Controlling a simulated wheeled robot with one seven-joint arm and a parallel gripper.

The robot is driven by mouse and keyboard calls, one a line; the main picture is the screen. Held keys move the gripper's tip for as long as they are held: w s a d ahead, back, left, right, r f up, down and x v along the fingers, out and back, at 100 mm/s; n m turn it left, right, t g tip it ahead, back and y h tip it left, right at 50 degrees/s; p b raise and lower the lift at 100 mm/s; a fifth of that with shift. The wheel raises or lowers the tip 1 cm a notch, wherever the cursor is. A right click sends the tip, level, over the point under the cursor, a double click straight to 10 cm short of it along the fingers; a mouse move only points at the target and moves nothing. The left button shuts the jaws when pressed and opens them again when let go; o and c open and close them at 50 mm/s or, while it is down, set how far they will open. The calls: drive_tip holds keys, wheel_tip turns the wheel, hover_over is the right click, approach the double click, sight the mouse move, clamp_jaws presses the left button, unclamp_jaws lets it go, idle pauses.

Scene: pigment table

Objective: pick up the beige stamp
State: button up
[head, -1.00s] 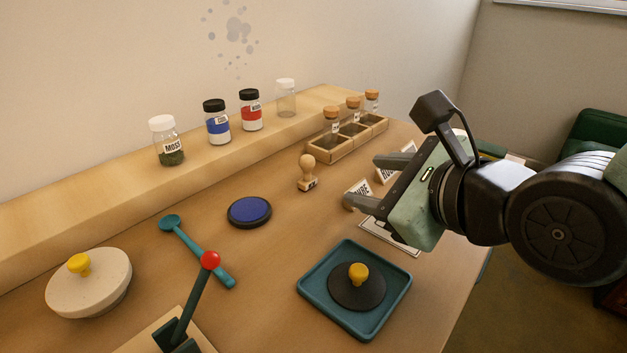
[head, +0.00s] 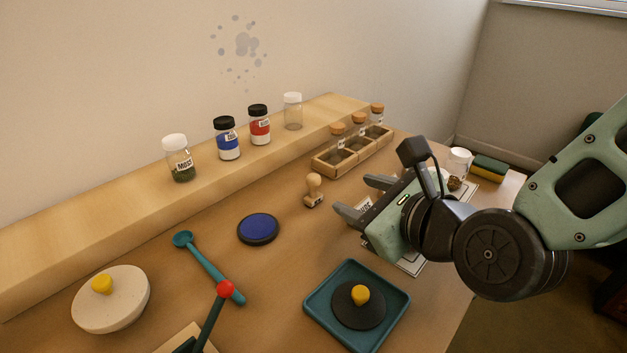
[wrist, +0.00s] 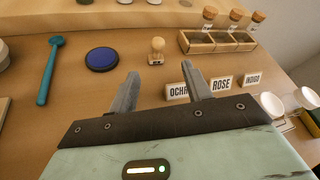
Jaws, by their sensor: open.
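The beige stamp (head: 314,190), with a round wooden knob handle, stands upright on the table between the blue ink pad and the wooden rack. It also shows in the wrist view (wrist: 157,51), beyond and between my fingertips. My gripper (head: 358,198) is open and empty, to the right of the stamp and apart from it. In the wrist view its two fingers (wrist: 163,80) are spread, pointing toward the stamp.
The blue ink pad (head: 258,229) lies left of the stamp. A wooden rack (head: 334,165) with corked vials stands behind it. Name cards (wrist: 221,85) stand close to my right finger. A teal tray (head: 312,304) lies in front. Jars line the raised ledge (head: 110,220).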

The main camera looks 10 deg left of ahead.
sight(317, 183)
drive_tip(key=x, duration=0.9)
drive_tip(key=shift+w+a, duration=0.1)
drive_tip(key=shift+a, duration=0.05)
drive_tip(key=p+x, duration=0.1)
drive_tip(key=x, duration=0.4)
drive_tip(key=shift+a+f, duration=0.15)
drive_tip(key=shift+f, duration=0.1)
drive_tip(key=c, duration=1.1)
